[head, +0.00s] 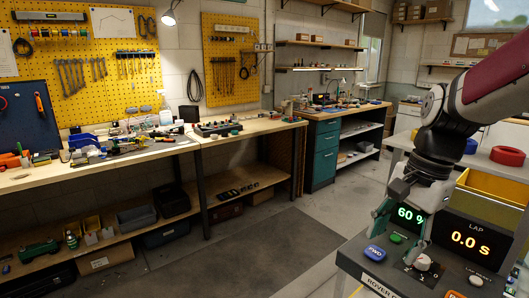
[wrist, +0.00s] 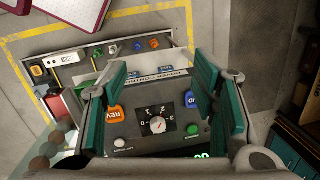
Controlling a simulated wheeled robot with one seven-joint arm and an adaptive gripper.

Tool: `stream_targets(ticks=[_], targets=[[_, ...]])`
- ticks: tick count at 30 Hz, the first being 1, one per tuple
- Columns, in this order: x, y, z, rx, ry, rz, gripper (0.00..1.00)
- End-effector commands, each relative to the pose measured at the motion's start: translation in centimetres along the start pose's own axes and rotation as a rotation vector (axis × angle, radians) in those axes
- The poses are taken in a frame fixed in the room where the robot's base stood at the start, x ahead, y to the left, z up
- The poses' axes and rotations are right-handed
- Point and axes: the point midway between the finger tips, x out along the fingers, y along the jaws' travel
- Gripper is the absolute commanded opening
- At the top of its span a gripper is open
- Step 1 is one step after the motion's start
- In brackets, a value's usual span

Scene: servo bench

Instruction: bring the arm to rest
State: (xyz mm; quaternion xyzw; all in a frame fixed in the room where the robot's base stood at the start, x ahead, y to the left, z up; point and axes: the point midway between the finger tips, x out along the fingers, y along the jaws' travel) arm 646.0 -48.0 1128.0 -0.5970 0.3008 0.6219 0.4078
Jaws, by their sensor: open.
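My gripper (head: 402,240) is over the control panel (head: 352,266) at the lower right of the head view. Its two teal fingers stand wide apart and point down, with nothing held between them. In the wrist view the open gripper (wrist: 158,85) frames a round dial knob (wrist: 157,125) with a numbered scale. The knob shows in the head view (head: 422,262) close below one finger. I cannot tell the exact gap between fingertips and panel.
The panel carries a blue FWD button (head: 375,252), an orange REV button (wrist: 114,113), a 60 % display (head: 411,215) and a lap timer (head: 470,240) reading 0.0 s. A yellow bin (head: 490,205) stands behind. A cluttered workbench (head: 100,165) is left; open floor lies between.

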Motion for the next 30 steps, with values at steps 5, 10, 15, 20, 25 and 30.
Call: stream_targets(ticks=[5,10,15,20,25,30], targets=[[-2.2,3.3,4.4,-0.293,0.048,-0.068,0.53],[-3.2,6.6,8.1,-0.576,0.137,-0.097,0.53],[-3.2,9.8,10.9,-0.836,0.251,-0.084,0.53],[-2.7,11.8,12.3,-0.999,0.335,-0.050,0.53],[-2.4,12.7,12.8,-1.066,0.371,-0.030,0.53],[-2.3,12.7,12.8,-1.072,0.372,-0.028,0.53]])
